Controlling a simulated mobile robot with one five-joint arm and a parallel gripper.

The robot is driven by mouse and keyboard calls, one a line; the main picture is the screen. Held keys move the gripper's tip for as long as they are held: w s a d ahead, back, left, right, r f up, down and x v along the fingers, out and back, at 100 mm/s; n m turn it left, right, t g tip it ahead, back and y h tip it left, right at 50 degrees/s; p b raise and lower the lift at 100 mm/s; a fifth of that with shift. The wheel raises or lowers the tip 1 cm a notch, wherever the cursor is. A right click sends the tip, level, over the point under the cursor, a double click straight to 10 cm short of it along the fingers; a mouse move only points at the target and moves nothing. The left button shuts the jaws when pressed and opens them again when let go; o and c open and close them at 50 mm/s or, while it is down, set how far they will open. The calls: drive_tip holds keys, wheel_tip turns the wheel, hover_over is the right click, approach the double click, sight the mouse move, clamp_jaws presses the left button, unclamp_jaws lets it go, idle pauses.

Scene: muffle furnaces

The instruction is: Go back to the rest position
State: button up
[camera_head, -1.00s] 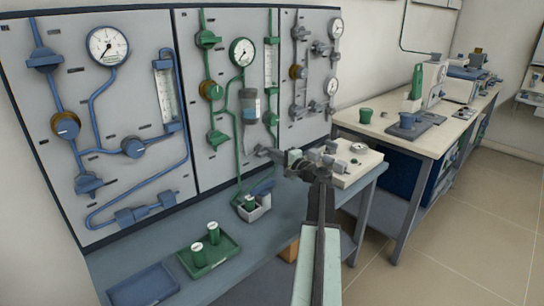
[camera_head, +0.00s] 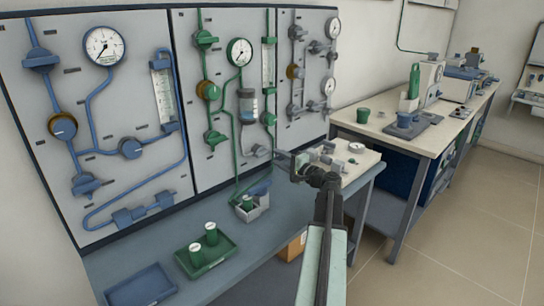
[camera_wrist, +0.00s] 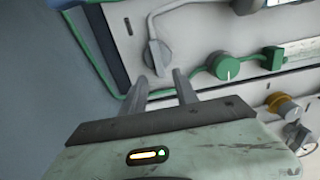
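My arm reaches up from the bottom of the head view, and my gripper (camera_head: 287,158) is in front of the lower right part of the panel (camera_head: 230,170). It also shows in the wrist view (camera_wrist: 160,76), with its two fingers apart and nothing held between them. A grey lever handle (camera_wrist: 158,57) on the panel lies just past the fingertips. I cannot tell the exact gap to it. A green knob (camera_wrist: 224,66) is to the right of the fingers.
The bench (camera_head: 165,250) below the panel holds a green tray (camera_head: 222,255) with two green containers, a blue tray (camera_head: 142,287) and a small grey box (camera_head: 258,212). A pale block with fittings (camera_head: 362,165) stands right of my gripper. Open floor (camera_head: 450,240) lies to the right.

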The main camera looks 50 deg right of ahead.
drive_tip(key=s, duration=0.3)
drive_tip(key=shift+a, duration=0.15)
drive_tip(key=shift+r, duration=0.1)
